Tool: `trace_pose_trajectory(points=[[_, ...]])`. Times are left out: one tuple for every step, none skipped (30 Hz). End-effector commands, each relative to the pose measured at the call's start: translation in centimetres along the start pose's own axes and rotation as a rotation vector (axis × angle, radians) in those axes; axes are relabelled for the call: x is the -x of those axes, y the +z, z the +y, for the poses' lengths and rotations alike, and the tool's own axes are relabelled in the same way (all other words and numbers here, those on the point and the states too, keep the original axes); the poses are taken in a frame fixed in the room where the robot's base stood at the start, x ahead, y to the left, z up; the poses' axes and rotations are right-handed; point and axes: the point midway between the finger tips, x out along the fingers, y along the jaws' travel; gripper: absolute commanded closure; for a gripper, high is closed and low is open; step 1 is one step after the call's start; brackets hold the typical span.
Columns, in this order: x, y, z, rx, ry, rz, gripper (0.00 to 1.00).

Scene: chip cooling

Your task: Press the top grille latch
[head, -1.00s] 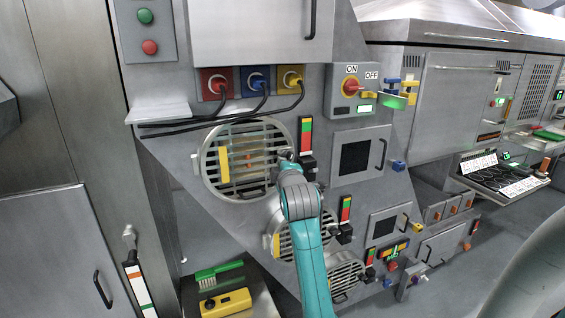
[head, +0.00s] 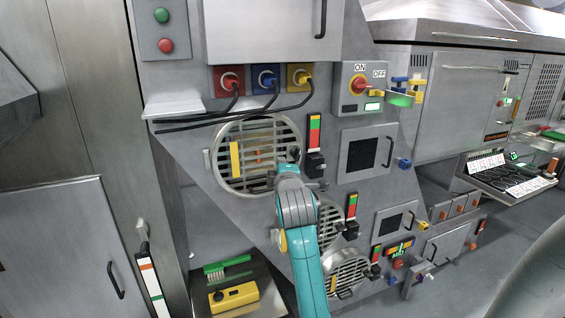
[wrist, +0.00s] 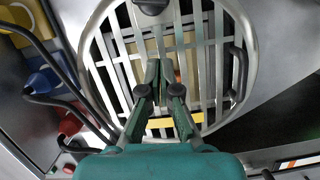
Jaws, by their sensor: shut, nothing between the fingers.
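The top grille (head: 223,126) is a round metal frame with slats on the slanted grey panel, with a yellow bar (head: 235,160) at its left. A dark knob (head: 295,154), possibly the latch, sits at its right rim. It seems to be the black knob at the top edge of the wrist view (wrist: 150,6). My gripper (wrist: 165,78) is shut and empty, in front of the slats, apart from that knob in the picture. Contact with the slats cannot be told. In the head view my grey wrist and teal arm hide the fingers and part of the lower right rim.
Red, blue and yellow plugs (head: 265,77) with black cables lie above the grille. A red-green indicator (head: 314,131) with a black block is to its right. Two more grilles (head: 346,272) are below. A green brush (head: 228,267) and yellow box (head: 234,297) lie lower left.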

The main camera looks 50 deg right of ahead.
Motion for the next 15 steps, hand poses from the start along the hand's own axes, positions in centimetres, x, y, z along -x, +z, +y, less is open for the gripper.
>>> trace_pose_trajectory(points=[[1.0,0.0,0.0,0.0,0.001,0.001,1.0],[1.6,0.0,0.0,0.0,0.001,0.001,1.0],[2.3,0.0,0.0,0.0,0.001,0.001,1.0],[2.8,0.0,0.0,0.0,0.0,0.001,1.0],[3.3,0.0,0.1,0.0,0.001,0.001,1.0],[3.9,0.0,0.1,-0.001,0.001,0.002,1.0],[4.4,0.0,0.1,-0.001,0.0,0.002,1.0],[4.8,0.0,0.1,-0.001,0.0,0.002,1.0],[5.2,0.0,0.1,-0.001,-0.001,0.002,1.0],[5.5,0.0,0.1,-0.001,0.0,0.002,1.0],[5.7,0.0,0.1,-0.001,0.001,0.002,1.0],[6.0,0.0,0.1,-0.001,0.0,0.001,1.0],[6.1,0.0,0.1,-0.001,0.0,0.001,1.0],[6.2,0.0,0.1,-0.001,0.0,0.001,1.0],[6.3,0.0,0.1,-0.001,0.0,0.0,1.0]])
